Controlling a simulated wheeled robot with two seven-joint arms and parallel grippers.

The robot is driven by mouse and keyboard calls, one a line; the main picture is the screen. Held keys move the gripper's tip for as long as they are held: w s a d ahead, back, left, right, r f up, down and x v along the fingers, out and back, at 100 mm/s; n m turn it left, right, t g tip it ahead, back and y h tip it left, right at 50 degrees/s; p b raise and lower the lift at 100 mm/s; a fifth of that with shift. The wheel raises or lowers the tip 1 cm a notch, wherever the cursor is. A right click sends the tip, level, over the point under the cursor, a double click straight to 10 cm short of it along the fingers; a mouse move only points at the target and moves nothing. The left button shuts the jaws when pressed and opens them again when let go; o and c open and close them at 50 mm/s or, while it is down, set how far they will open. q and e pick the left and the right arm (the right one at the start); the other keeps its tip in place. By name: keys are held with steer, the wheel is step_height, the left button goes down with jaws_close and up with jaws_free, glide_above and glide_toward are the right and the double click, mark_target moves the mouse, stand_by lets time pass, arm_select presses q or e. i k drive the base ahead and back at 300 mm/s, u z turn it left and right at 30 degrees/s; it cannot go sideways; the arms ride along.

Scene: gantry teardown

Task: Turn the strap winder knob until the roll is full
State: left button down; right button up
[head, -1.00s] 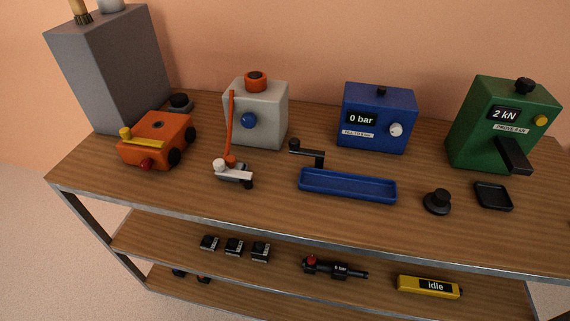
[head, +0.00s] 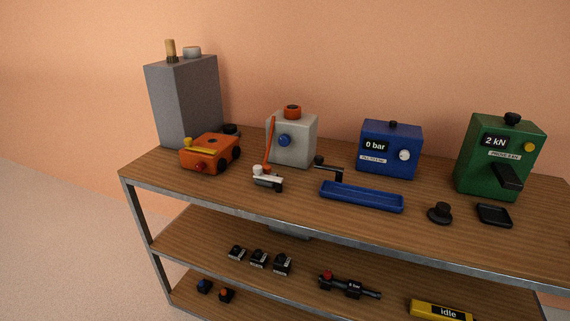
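A light grey box (head: 293,142), apparently the strap winder, stands on the upper shelf left of centre. How full the roll is cannot be seen. Neither of my grippers is in view.
An orange machine (head: 210,154) and a tall grey block (head: 186,100) stand to the left. A blue tray (head: 361,198), a blue gauge box (head: 389,150) reading 0 bar and a green press (head: 498,158) reading 2 kN are to the right. Lower shelves hold small tools.

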mark_target(284, 140)
steer(key=z, duration=0.8)
steer(key=k, duration=0.15)
steer(key=u, duration=1.7)
steer(key=i, duration=1.45)
steer(key=z, duration=0.6)
